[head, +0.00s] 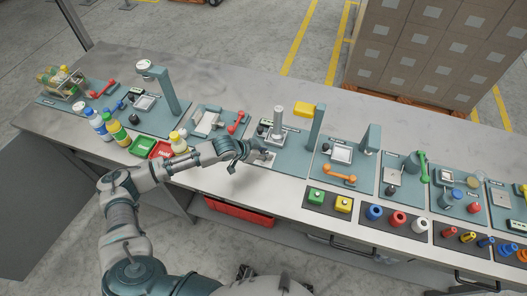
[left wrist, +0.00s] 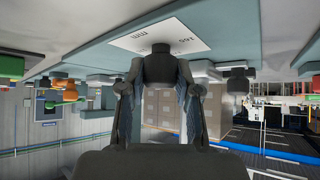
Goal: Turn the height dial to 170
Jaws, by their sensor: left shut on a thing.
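A white label (left wrist: 158,38) lies around the dial's base. Its print is upside down and small; one number looks like 165. In the head view the gripper mostly hides the dial. My right gripper is not in view.
An orange handle (head: 338,174) is to the right, and green and yellow blocks (head: 316,195) are in front. A red tray (head: 160,150) and bottles are to the left.

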